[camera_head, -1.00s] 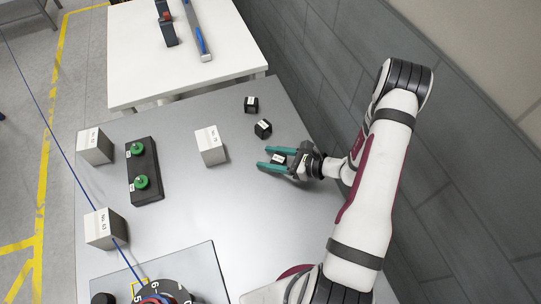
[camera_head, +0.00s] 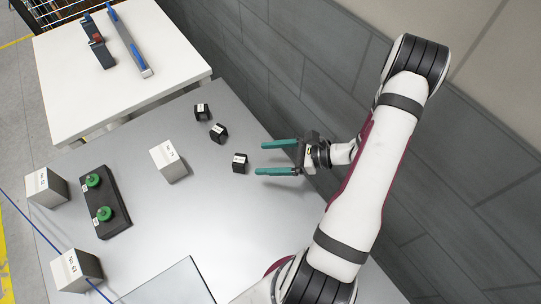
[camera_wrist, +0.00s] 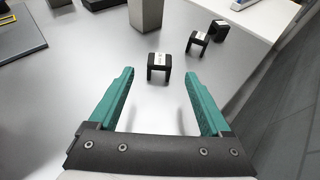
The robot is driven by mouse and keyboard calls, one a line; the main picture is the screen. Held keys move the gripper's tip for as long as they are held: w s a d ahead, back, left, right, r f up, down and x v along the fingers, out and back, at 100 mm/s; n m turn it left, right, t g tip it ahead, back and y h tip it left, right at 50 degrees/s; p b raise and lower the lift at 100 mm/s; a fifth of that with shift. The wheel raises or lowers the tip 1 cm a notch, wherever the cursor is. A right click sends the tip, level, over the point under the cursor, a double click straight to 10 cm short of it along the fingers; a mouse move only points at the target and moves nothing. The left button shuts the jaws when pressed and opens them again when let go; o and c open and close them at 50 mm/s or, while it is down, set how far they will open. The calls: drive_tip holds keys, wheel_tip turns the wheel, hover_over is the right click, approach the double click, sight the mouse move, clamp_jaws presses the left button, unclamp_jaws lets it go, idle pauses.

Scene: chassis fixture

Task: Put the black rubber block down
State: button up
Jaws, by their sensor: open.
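A black rubber block (camera_head: 240,163) with a white label rests on the grey metal table (camera_head: 215,225), just left of my gripper (camera_head: 258,158) in the head view. In the wrist view the block (camera_wrist: 159,66) stands ahead of and between the two teal fingers, touching neither. My gripper (camera_wrist: 160,78) is open and empty. Two similar black blocks (camera_head: 218,133) (camera_head: 202,111) stand farther back on the table; in the wrist view they show at upper right (camera_wrist: 198,40) (camera_wrist: 219,29).
A grey-white labelled box (camera_head: 168,161) stands left of the blocks. A black base with two green knobs (camera_head: 105,202) and more boxes (camera_head: 46,188) (camera_head: 76,270) are at left. A white table (camera_head: 160,75) adjoins behind; a grey wall (camera_head: 330,60) runs along the right.

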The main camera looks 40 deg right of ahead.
drive_tip(key=s+a+r+n+g+h, duration=0.1)
drive_tip(key=s+a+r+n+g, duration=0.35)
drive_tip(key=a+r+n, duration=0.3)
drive_tip(key=s+a+r+n+g, duration=0.3)
drive_tip(key=a+r+n+g, duration=0.3)
drive_tip(key=a+r+n, duration=0.15)
drive_tip(key=s+a+r+n+h, duration=0.1)
drive_tip(key=s+r+n+h, duration=0.1)
drive_tip(key=s+n+h, duration=0.4)
drive_tip(key=s+t, duration=0.1)
drive_tip(key=s, duration=0.2)
drive_tip(key=shift+r+h, duration=0.15)
drive_tip(key=shift+h, duration=0.15)
idle(2.2)
